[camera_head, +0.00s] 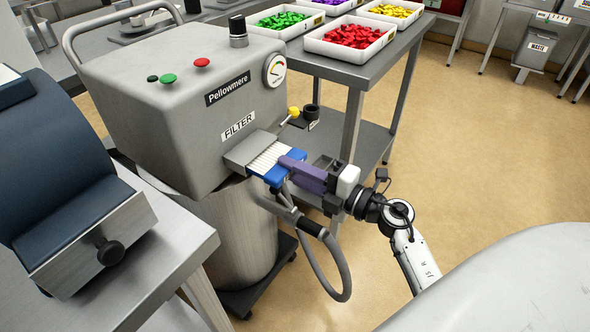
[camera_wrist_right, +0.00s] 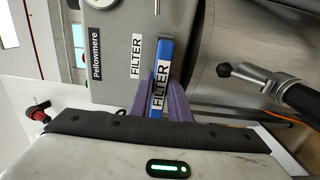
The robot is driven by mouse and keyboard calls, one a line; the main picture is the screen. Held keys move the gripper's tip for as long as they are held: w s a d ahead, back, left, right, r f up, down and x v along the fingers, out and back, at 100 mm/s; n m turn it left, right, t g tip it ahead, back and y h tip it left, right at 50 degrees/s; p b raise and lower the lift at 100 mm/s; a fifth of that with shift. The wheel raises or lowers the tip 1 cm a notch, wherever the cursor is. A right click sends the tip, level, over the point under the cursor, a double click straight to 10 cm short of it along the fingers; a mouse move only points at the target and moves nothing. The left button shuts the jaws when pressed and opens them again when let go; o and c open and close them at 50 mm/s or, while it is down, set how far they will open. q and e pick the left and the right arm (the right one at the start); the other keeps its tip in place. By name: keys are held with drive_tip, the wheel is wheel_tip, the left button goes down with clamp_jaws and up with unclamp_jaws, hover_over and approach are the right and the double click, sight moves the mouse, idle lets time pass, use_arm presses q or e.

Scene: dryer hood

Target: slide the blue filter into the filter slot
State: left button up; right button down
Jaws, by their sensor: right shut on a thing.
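The blue filter (camera_head: 273,176), with white pleats, is at the filter slot (camera_head: 246,148) on the front of the grey Pellowmere unit (camera_head: 187,110). Its inner end is inside the slot's frame and its blue outer end sticks out. My right gripper (camera_head: 289,167), with purple fingers, is shut on the blue outer end. In the right wrist view the filter (camera_wrist_right: 164,62) shows its FILTER label between the purple fingers, its far end against the unit's face. How deep it sits inside is hidden. My left gripper is not in view.
A hose (camera_head: 332,262) loops below the slot. A steel table (camera_head: 366,72) behind carries trays of coloured pieces, including a red-filled tray (camera_head: 352,38). A dark blue rounded machine (camera_head: 60,160) stands on a bench at left. Open floor (camera_head: 480,130) lies to the right.

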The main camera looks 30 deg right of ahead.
sight(275, 160)
drive_tip(key=shift+p+x, duration=0.45)
drive_tip(key=shift+x, duration=1.8)
drive_tip(key=c, duration=1.6)
unclamp_jaws()
drive_tip(key=shift+v, duration=5.15)
